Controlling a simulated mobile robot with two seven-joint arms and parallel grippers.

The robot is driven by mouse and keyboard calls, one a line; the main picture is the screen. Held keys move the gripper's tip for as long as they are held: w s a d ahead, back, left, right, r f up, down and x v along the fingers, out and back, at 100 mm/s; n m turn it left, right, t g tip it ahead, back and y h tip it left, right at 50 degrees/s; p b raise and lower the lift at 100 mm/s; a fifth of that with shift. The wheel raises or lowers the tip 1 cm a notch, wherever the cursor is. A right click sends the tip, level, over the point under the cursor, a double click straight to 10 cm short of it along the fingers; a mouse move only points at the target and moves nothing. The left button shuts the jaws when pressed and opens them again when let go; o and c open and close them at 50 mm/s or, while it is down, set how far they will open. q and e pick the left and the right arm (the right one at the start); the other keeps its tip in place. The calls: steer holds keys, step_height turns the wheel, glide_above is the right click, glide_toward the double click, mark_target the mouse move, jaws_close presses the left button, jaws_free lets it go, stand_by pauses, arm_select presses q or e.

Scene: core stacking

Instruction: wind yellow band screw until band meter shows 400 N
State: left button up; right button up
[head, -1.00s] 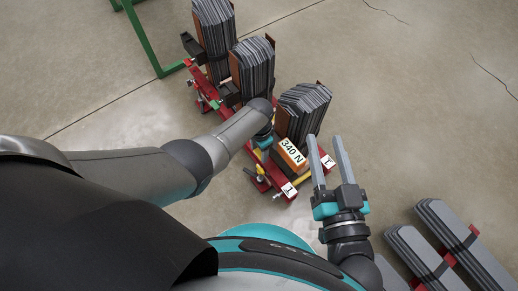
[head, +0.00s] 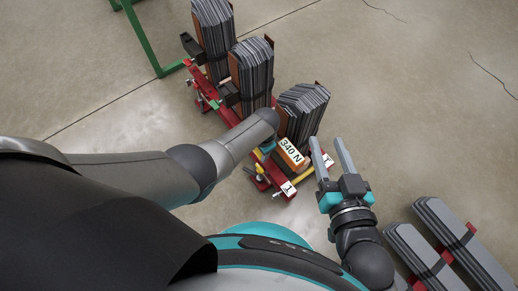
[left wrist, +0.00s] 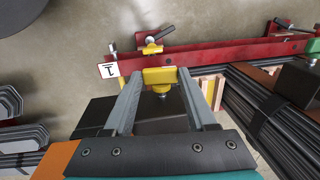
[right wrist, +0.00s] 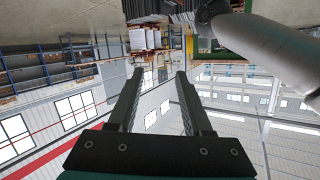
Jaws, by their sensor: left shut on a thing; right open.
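The orange band meter (head: 290,155) reads 340 N and sits at the near end of the red frame (head: 226,113), beside the nearest stack of grey laminations (head: 303,110). My left gripper (left wrist: 160,80) is shut on the yellow band screw (left wrist: 160,78), whose head is between its fingertips in the left wrist view. In the head view my left arm hides most of this grip. My right gripper (head: 330,150) is open and empty, to the right of the meter. In the right wrist view nothing is between its fingers (right wrist: 155,75).
Two more lamination stacks (head: 252,72) (head: 213,38) stand along the red frame. More laminations (head: 455,235) lie at the lower right. A green rail (head: 140,38) stands at the upper left.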

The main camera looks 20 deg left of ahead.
arm_select(q)
steer(key=o, duration=1.4)
